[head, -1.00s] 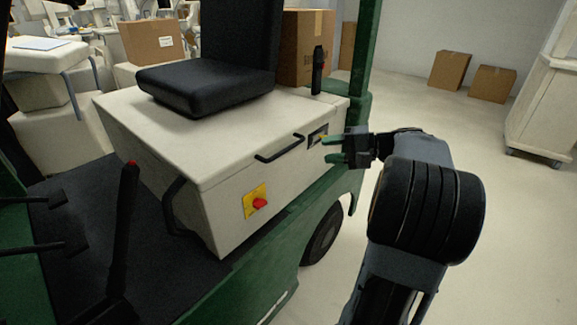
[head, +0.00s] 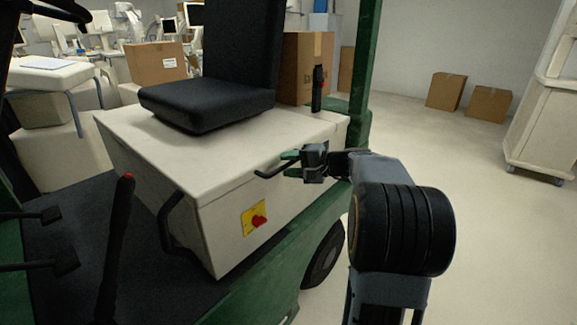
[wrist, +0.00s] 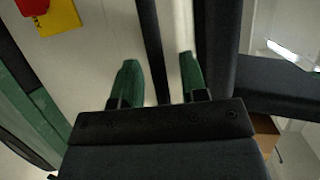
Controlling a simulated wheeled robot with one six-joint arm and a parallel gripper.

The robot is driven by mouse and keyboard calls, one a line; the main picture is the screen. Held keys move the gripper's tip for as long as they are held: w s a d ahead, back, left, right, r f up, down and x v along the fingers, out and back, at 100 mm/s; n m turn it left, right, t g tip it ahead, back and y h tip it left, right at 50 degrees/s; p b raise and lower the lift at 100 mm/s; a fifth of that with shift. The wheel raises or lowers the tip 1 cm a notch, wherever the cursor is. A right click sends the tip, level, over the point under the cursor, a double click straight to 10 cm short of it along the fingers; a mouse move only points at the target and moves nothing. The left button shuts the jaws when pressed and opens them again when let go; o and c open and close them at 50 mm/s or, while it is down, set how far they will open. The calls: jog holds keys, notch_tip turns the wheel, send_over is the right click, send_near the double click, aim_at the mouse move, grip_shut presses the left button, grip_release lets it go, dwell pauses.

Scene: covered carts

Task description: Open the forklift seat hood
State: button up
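The seat hood (head: 175,150) is a pale box on the green forklift with a black seat (head: 205,100) on top. It looks closed. A black bar handle (head: 264,174) sits on its side just below the top edge. My gripper (head: 287,164) is at this handle, its green fingers pointing left and partly hiding it. In the wrist view, the two fingers (wrist: 158,72) are apart, and the black handle bar (wrist: 150,40) runs between them in the picture. I cannot tell whether the fingers touch it.
A red knob on a yellow plate (head: 254,218) is on the hood's side. A black lever with a red tip (head: 118,240) stands at the left. Cardboard boxes (head: 488,103) and a pale cart (head: 545,130) are at the right, with clear floor between them and the forklift.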

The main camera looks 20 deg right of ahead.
jog(key=shift+w+a, duration=0.15)
jog(key=shift+c, duration=0.4)
grip_shut()
